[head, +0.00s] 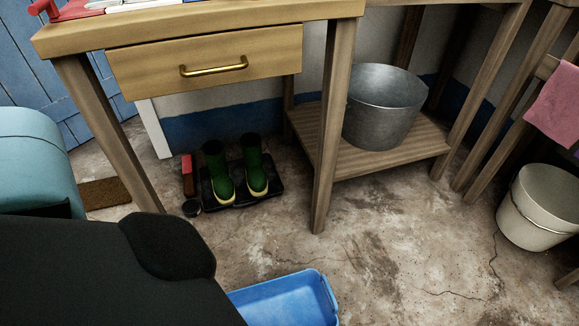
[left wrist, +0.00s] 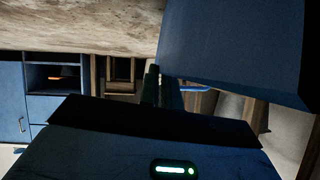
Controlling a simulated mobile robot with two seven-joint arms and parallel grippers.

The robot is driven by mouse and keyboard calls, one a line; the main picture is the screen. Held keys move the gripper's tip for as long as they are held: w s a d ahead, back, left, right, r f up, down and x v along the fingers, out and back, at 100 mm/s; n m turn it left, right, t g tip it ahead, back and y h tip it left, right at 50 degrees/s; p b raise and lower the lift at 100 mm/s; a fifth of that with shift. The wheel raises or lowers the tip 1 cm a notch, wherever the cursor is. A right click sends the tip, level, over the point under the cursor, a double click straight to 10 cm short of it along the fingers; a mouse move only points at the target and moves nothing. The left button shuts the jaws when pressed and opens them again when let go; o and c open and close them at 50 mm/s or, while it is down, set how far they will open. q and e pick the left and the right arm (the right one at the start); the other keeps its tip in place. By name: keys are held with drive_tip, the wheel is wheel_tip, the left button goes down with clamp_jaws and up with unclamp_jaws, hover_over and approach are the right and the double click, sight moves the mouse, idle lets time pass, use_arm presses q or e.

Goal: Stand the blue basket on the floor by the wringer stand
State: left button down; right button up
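The blue basket (head: 285,302) shows at the bottom middle of the head view, partly hidden by my dark left arm and cut by the frame edge. In the left wrist view its blue wall (left wrist: 235,50) fills the upper right. My left gripper (left wrist: 162,85) has its fingers close together at the basket's edge and appears shut on it; the exact contact is dark. A wooden stand (head: 548,68) with a pink cloth (head: 556,100) is at the right edge, perhaps the wringer stand; no wringer is visible. My right gripper is out of view.
A cream bucket (head: 538,212) stands on the floor at right. A metal tub (head: 384,110) sits on a low shelf (head: 385,160). Green boots (head: 235,175) stand on a black tray by the drawer table (head: 205,65). The cracked floor between basket and bucket is clear.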

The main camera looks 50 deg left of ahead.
use_arm(q)
drive_tip(key=shift+f, duration=0.1)
drive_tip(key=c, duration=1.6)
unclamp_jaws()
drive_tip(key=shift+s+r, duration=0.15)
drive_tip(key=shift+r, duration=0.1)
drive_tip(key=p+v, duration=0.5)
drive_tip(key=v, duration=0.6)
drive_tip(key=shift+s+r, duration=0.2)
drive_tip(key=shift+s, duration=0.1)
drive_tip(key=shift+a, duration=0.1)
